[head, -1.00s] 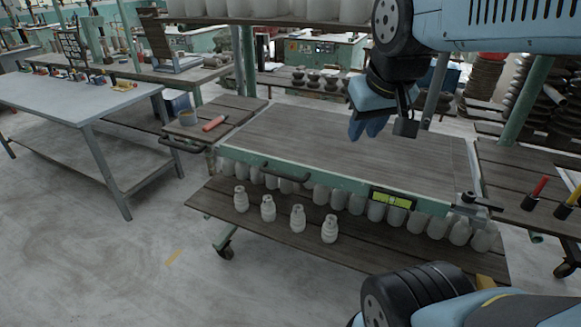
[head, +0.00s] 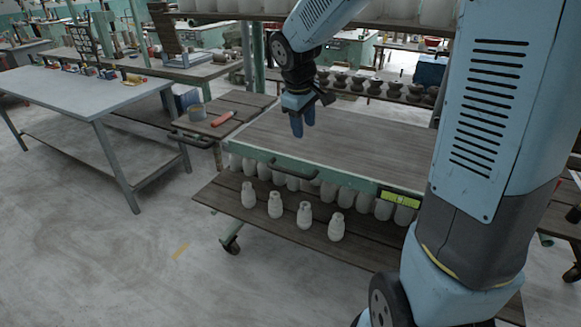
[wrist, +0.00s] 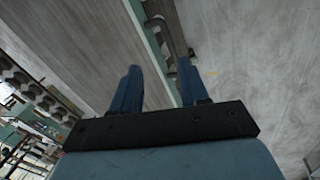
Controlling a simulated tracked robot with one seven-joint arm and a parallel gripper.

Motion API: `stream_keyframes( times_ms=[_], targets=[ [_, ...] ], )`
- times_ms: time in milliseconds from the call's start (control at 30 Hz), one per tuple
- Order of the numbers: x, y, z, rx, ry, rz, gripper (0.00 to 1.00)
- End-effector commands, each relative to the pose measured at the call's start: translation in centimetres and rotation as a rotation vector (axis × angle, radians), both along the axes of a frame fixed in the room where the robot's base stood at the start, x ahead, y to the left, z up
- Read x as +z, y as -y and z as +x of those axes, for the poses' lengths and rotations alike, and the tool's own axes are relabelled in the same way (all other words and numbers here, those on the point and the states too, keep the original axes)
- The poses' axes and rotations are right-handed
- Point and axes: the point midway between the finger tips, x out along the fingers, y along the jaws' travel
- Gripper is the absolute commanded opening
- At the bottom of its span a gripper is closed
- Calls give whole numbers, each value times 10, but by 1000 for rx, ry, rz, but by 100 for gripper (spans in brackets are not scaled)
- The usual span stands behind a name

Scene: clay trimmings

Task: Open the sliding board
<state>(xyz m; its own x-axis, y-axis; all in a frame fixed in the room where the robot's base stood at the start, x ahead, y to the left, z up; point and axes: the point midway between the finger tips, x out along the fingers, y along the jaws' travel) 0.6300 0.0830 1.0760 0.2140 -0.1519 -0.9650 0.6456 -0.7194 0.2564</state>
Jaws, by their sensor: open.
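The sliding board (head: 350,150) is a wide grey-brown wooden top with a green front edge. A dark bar handle (head: 293,171) sits on that front edge, left of its middle. My gripper (head: 302,122) hangs above the board, behind the handle in the head view, with its blue fingers pointing down. In the wrist view the two fingers (wrist: 159,85) are apart with nothing between them. The handle (wrist: 172,32) shows there beyond the fingertips, alongside the green edge. The gripper appears apart from the handle. My arm hides the board's right end.
A side shelf (head: 240,105) at the left carries a red-handled tool (head: 222,119) and a round tin (head: 197,112). Pale bottles (head: 275,205) stand on the lower shelf (head: 345,250). A grey table (head: 90,95) stands at left. The floor in front is clear.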

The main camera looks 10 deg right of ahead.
Motion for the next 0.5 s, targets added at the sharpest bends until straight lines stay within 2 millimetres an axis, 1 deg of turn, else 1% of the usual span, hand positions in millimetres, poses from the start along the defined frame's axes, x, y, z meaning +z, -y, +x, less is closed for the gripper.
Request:
stream_keyframes(
  times_ms=[33,200,300,500],
  targets=[
    [-12,-6,10,33,-21,-2,44],
    [-40,-23,36,129,-62,-3,44],
    [-51,-30,44,164,-76,-1,44],
    [-61,-35,51,194,-86,0,44]
  ],
)
